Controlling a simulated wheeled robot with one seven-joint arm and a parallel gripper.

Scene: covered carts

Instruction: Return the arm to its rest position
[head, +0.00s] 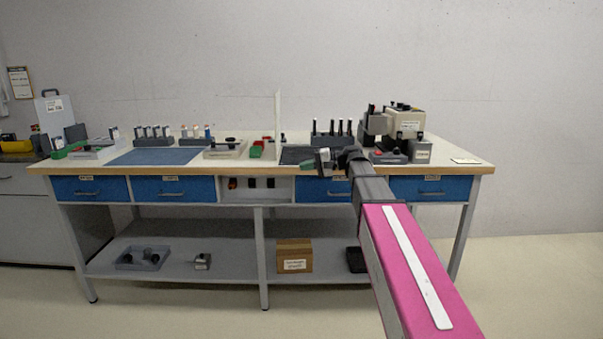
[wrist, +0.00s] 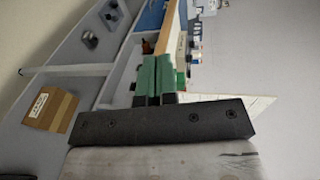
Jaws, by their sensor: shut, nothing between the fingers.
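My arm, with a pink and white link, reaches from the lower right of the head view toward the workbench (head: 120,166). My gripper (head: 325,162) is at its far end, in front of the bench top's front edge, right of the bench's middle. In the wrist view my gripper (wrist: 155,75) shows as two green-padded fingers close together. They are shut with nothing between them. The bench edge and the lower shelf appear turned sideways behind the fingers. The exact gap between my gripper and the bench edge is hard to tell.
A white upright divider (head: 278,122) stands mid-bench. A beige machine (head: 405,122) stands right of my gripper, a rack of dark pegs (head: 331,139) behind it. Blue drawers (head: 173,189) run under the top. A cardboard box (head: 294,256) sits on the lower shelf. The floor in front is clear.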

